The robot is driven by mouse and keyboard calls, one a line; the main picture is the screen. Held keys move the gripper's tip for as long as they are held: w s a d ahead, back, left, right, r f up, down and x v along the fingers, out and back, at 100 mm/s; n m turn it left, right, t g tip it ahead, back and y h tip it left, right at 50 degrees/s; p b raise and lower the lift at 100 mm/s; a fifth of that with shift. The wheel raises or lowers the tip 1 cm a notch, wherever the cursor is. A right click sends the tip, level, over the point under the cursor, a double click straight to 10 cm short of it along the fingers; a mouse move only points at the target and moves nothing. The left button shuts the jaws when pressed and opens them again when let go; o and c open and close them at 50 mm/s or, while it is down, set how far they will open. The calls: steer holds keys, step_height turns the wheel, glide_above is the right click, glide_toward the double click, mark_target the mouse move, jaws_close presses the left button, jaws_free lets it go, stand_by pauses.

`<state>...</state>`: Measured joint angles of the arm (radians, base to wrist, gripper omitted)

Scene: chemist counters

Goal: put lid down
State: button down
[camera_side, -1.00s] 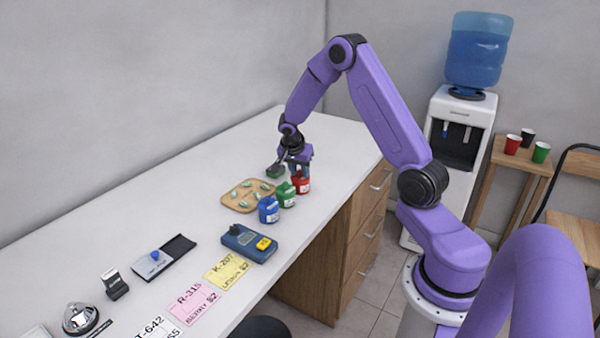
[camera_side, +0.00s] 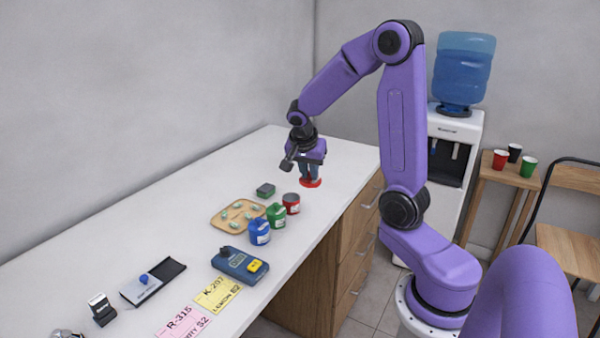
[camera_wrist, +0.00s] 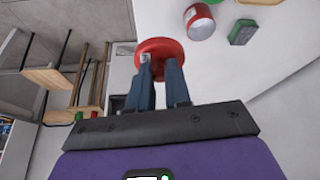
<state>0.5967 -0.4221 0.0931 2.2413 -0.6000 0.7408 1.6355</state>
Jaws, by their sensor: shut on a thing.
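A red lid (camera_side: 310,183) is between the fingertips of my gripper (camera_side: 310,176), which is shut on it. The lid is at or just above the white counter; I cannot tell whether it touches. In the wrist view the red lid (camera_wrist: 160,52) shows at the tips of my gripper's fingers (camera_wrist: 158,70). The red jar (camera_side: 291,204) stands open on the counter, to the left of and nearer than the lid. It also shows in the wrist view (camera_wrist: 200,24), apart from the lid.
A green jar (camera_side: 276,214) and a blue jar (camera_side: 259,232) stand beside the red jar. A wooden tray (camera_side: 216,221) with several small pieces and a dark green box (camera_side: 265,190) are to the left. The counter (camera_side: 262,160) behind is clear. Its right edge is close to the lid.

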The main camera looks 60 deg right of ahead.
steer(key=shift+s+a+r, duration=0.4)
steer(key=shift+s+a, duration=0.05)
steer(key=shift+s, duration=0.25)
steer(key=shift+s+a+r, duration=0.35)
steer(key=shift+s+a, duration=0.05)
steer(key=shift+s, duration=0.3)
steer(key=w+a+f+n, duration=0.2)
steer(key=w+a, duration=0.4)
steer(key=a, duration=0.1)
steer(key=n+t, duration=0.1)
steer(key=n, duration=0.2)
glide_toward(203, 241)
steer(key=d, duration=0.1)
steer(key=d+f, duration=0.1)
steer(key=shift+w+d+y, duration=0.15)
steer(key=shift+d+y, duration=0.15)
steer(key=shift+d, duration=0.05)
steer(key=shift+w+f, duration=0.25)
steer(key=shift+f, duration=0.2)
steer(key=shift+w+f, duration=0.1)
steer(key=shift+f, duration=1.45)
steer(key=shift+f, duration=0.15)
